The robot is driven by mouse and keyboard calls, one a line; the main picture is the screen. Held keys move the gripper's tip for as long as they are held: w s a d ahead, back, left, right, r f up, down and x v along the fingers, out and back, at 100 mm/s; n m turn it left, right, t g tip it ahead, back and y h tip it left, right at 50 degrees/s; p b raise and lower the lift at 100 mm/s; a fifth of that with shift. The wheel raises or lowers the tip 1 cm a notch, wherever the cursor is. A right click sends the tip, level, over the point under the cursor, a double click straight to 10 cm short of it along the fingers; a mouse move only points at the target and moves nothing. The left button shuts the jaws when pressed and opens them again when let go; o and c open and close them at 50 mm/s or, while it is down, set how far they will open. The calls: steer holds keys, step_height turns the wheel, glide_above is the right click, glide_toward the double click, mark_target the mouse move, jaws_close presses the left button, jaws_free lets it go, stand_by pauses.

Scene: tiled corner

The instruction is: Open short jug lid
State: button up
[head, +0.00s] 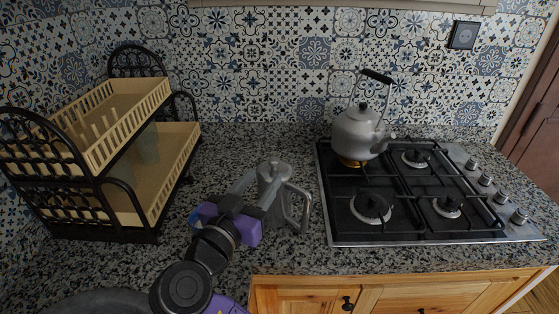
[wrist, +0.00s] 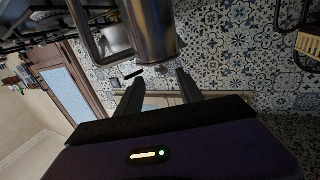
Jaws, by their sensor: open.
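The short grey metal jug (head: 273,176) stands upright on the granite counter, left of the stove. Its handle (head: 303,207) points right, and its lid on top looks closed. My gripper (head: 257,186) is open at the near left side of the jug, with fingers spread and partly covering its body. In the wrist view the jug (wrist: 153,32) shows at the top, just beyond the open fingertips of my gripper (wrist: 158,80), with nothing between them. I cannot tell whether a finger touches the jug.
A gas stove (head: 430,231) with a silver kettle (head: 356,134) on its back left burner stands to the right. A two-tier dish rack (head: 146,103) with a cup in it stands at the left. Free counter lies behind the jug, before the tiled wall.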

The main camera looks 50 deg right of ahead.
mark_target(271, 167)
steer(key=p+x, duration=0.1)
steer(key=x, duration=0.6)
steer(key=shift+w+d+p, duration=0.2)
steer(key=shift+d+p, duration=0.05)
steer(key=shift+p, duration=0.15)
jaws_close()
stand_by(1.1)
